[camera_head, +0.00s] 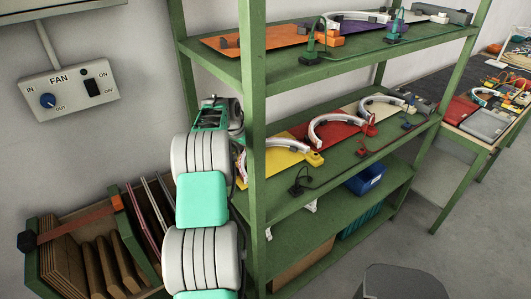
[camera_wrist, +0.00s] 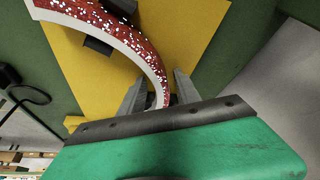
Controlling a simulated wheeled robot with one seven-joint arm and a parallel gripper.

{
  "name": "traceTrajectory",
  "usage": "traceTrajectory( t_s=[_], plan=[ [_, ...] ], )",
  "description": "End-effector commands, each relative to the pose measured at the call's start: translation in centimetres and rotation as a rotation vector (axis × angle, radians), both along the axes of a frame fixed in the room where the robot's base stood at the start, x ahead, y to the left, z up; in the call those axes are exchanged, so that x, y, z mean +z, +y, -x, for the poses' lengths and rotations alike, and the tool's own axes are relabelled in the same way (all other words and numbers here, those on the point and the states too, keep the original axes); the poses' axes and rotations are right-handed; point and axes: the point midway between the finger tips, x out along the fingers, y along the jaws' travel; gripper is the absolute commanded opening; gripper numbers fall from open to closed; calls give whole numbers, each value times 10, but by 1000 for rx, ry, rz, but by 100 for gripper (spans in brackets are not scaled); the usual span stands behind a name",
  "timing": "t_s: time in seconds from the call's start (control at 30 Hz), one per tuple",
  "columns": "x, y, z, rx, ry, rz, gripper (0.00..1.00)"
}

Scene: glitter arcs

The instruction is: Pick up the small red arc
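A curved arc with a red glitter face and a white rim (camera_wrist: 137,50) lies over a yellow board (camera_wrist: 200,30) in the wrist view. My gripper (camera_wrist: 157,88) is open, with one grey finger on each side of the arc's near end. I cannot tell whether either finger touches it. In the head view the yellow board (camera_head: 272,160) is at the left of the middle shelf, with a pale arc (camera_head: 290,143) on it, partly hidden by the green post. My gripper's fingers are hidden there.
Other arcs stand on a red board (camera_head: 338,133) and a cream board (camera_head: 362,108) further along the shelf. The green post (camera_head: 253,130) stands close beside my arm. Dark blocks (camera_wrist: 98,45) sit by the arc. A blue bin (camera_head: 366,179) is on the lower shelf.

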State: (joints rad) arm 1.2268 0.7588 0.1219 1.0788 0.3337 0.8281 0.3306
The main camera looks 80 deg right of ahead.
Motion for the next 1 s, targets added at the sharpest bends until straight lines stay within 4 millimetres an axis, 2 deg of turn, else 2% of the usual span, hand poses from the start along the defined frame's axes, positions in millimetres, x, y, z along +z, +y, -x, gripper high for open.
traceTrajectory(
  t_s=[0.03, 0.47, 1.0],
  plan=[
    [0, 0, 0, 0, 0, 0, 34],
    [0, 0, 0, 1, 0, 0, 0],
    [1, 0, 0, 1, 0, 1, 0]
  ],
)
